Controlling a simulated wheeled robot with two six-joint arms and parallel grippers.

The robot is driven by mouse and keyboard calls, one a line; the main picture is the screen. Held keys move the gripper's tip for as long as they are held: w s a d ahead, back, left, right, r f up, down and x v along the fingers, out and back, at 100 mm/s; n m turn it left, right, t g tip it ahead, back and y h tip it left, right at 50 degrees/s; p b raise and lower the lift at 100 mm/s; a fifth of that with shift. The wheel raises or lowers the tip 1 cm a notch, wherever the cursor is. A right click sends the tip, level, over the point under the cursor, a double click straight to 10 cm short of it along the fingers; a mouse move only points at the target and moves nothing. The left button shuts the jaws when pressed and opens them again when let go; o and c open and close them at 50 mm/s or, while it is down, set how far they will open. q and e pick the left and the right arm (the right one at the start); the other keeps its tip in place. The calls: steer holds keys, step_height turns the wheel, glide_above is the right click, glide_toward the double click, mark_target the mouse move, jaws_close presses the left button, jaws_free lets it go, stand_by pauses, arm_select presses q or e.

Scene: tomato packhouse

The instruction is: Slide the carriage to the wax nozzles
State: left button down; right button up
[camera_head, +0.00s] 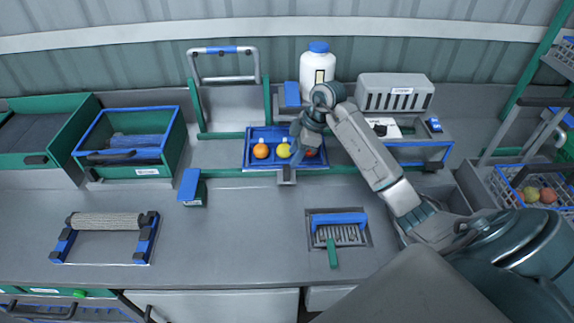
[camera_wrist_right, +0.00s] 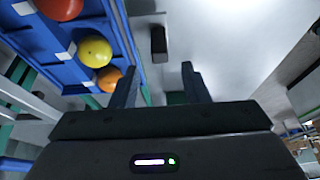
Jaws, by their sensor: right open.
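The carriage, a blue tray (camera_head: 262,167), sits on a green rail at the back middle of the bench. It holds an orange fruit (camera_head: 261,151), a yellow one (camera_head: 284,151) and a red one, partly hidden by my arm. In the right wrist view the tray (camera_wrist_right: 126,38) runs along the left. My right gripper (camera_head: 297,150) is over the tray's right half in the head view. Its two fingers (camera_wrist_right: 162,88) are apart and empty, with a small dark block (camera_wrist_right: 158,44) beyond them. I cannot single out the wax nozzles. My left gripper is not in view.
A white bottle with a blue cap (camera_head: 318,68) stands behind the tray. A grey slotted box (camera_head: 395,95) is right of it.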

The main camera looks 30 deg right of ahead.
mark_target(288, 166)
steer(key=p+x, duration=0.1)
steer(key=x, duration=0.6)
steer(key=shift+d, duration=0.1)
jaws_close()
